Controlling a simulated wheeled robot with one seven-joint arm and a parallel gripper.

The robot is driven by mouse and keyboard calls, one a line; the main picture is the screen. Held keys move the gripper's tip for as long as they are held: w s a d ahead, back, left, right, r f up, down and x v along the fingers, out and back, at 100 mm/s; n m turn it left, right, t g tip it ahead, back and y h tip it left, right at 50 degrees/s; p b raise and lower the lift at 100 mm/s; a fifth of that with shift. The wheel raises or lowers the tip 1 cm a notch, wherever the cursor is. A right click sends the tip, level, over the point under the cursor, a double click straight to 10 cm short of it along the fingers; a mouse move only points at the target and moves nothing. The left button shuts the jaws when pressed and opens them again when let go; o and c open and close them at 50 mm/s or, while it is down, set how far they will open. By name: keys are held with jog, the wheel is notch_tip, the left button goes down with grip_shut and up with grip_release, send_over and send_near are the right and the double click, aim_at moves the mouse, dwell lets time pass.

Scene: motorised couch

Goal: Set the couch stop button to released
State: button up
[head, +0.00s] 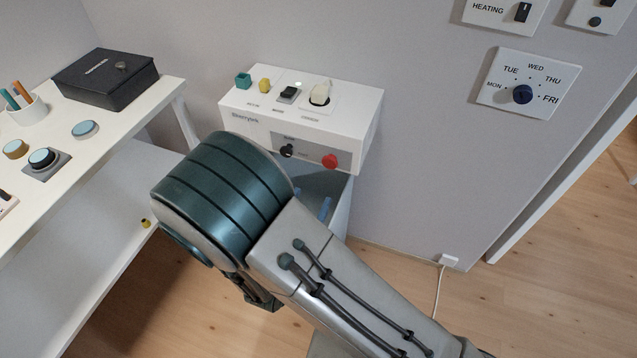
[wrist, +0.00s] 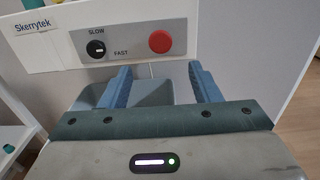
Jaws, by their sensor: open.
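The red stop button (head: 330,161) sits at the right end of a grey panel on the front of a white box (head: 362,130) marked Skerrytek. It also shows in the wrist view (wrist: 161,41), above and between my fingers. I cannot tell whether it is pressed in or out. My gripper (wrist: 165,83) is open and empty, with blue fingers pointing toward the box, below the button and apart from it. In the head view my arm hides most of the gripper; bits of blue finger (head: 326,208) show below the box.
A black speed knob (wrist: 96,48) is left of the button. Switches and small coloured parts sit on the box top. A grey bin (wrist: 152,92) is below the box. A white table (head: 100,135) with a black case (head: 105,80) stands left. A wall dial (head: 522,94) is right.

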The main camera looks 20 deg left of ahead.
jog(key=s, duration=0.3)
jog(key=shift+s+a, duration=0.1)
jog(key=shift+s, duration=0.15)
jog(key=w+d+r+m+g+h+p, duration=0.1)
jog(key=d+r+m+g+h+p, duration=0.1)
jog(key=d+r+m+g+h, duration=0.6)
jog(key=w+d+r+m+g+h+p, duration=0.25)
jog(key=d+r+m+g, duration=0.2)
jog(key=d+m, duration=0.85)
jog(key=s+d+r+m+g+y+p, duration=0.2)
jog(key=s+d+r+m+y+p, duration=0.4)
jog(key=d+r+m+y, duration=0.3)
notch_tip(320, 180, up, 4)
jog(key=s+m+y, duration=0.1)
jog(key=m+y, duration=0.1)
jog(key=m, duration=0.3)
jog(key=shift+s+d+g+y, duration=0.15)
jog(key=shift+d+g+y, duration=0.2)
